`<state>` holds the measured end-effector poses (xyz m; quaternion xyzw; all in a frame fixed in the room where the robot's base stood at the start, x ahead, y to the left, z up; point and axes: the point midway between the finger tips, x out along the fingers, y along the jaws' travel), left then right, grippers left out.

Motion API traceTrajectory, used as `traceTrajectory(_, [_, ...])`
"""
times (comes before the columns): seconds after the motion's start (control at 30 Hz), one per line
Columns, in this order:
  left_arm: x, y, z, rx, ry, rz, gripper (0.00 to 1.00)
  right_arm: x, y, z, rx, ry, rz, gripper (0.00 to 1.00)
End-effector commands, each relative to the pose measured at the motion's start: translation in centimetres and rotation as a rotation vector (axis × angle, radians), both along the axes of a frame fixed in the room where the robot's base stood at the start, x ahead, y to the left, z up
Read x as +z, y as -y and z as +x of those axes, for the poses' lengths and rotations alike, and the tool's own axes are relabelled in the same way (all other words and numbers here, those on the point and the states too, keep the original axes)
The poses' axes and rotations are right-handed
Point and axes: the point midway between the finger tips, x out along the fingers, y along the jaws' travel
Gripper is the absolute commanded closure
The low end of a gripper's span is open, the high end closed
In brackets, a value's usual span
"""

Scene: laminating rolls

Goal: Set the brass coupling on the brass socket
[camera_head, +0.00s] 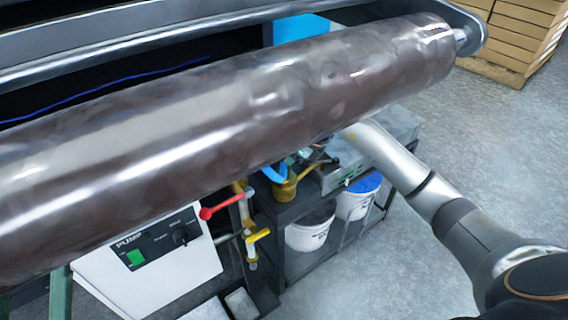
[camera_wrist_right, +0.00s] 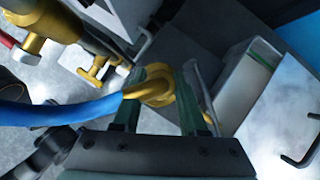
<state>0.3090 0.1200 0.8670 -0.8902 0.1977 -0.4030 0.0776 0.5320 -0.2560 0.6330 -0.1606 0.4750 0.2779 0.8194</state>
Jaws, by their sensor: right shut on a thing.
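My right gripper (camera_wrist_right: 166,84) has its green fingers shut on the brass coupling (camera_wrist_right: 150,92), a yellow ring-like fitting at the end of a blue hose (camera_wrist_right: 60,113). In the head view, the blue hose (camera_head: 273,173) shows just below the big roll, and my right gripper (camera_head: 303,158) is mostly hidden there. A brass pipe fitting (camera_head: 240,188) with a red-knobbed lever stands left of it, and shows at the upper left in the wrist view (camera_wrist_right: 38,42), apart from the coupling. I cannot tell which brass part is the socket. My left gripper is not in view.
A large glossy dark roll (camera_head: 220,115) crosses the head view above my right arm. A white pump box (camera_head: 150,262) stands at lower left. A brass pot-like thing (camera_head: 285,190) is on a dark shelf, with white buckets (camera_head: 311,232) below. Open floor lies right.

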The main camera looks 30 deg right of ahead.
Motion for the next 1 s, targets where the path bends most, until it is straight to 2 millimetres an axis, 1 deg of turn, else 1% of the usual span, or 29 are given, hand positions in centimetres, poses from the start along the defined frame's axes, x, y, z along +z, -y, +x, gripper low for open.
traceTrajectory(0.47, [0.2,0.0,0.0,0.000,0.000,0.000,0.50,0.1,0.0,0.0,0.000,0.002,0.001,1.00])
traceTrajectory(1.0, [-0.5,0.0,0.0,0.001,0.000,0.001,0.50,-1.0,0.0,0.1,0.000,0.002,0.001,1.00])
